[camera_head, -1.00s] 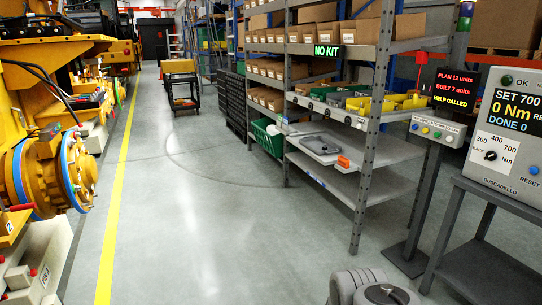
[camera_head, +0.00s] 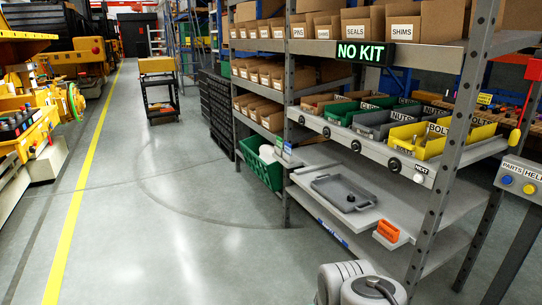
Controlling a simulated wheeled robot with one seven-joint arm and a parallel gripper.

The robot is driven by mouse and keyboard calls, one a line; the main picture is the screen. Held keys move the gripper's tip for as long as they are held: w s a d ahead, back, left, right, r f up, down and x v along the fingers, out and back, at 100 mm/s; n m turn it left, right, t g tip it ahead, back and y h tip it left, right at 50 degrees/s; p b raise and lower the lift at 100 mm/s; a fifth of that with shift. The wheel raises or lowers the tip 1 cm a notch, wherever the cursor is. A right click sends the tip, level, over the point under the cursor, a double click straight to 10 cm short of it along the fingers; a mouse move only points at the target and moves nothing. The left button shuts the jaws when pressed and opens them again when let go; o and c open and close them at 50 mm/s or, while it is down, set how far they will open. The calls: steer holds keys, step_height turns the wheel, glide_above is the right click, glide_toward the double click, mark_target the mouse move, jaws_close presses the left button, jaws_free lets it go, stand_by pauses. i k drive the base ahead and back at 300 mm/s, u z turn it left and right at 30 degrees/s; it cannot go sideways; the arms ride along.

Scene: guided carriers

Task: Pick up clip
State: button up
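A small orange piece (camera_head: 388,231), which looks like the clip, rests on a light pad at the right front edge of the rack's lower shelf. Just left of it, a grey tray (camera_head: 328,187) with a dark knob lies on the same shelf. My gripper is out of view; only a rounded grey part of my arm shows at the bottom, in front of the rack and apart from the orange piece. Nothing covers the orange piece.
The metal rack (camera_head: 436,170) holds labelled bins and boxes above the lower shelf. A green basket (camera_head: 262,166) sits at its left end. A button post (camera_head: 522,178) stands at right. A cart (camera_head: 158,88) is far back. The floor left of the rack is clear.

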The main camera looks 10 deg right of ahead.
mark_target(351, 194)
steer(key=i, duration=3.75)
steer(key=z, duration=0.35)
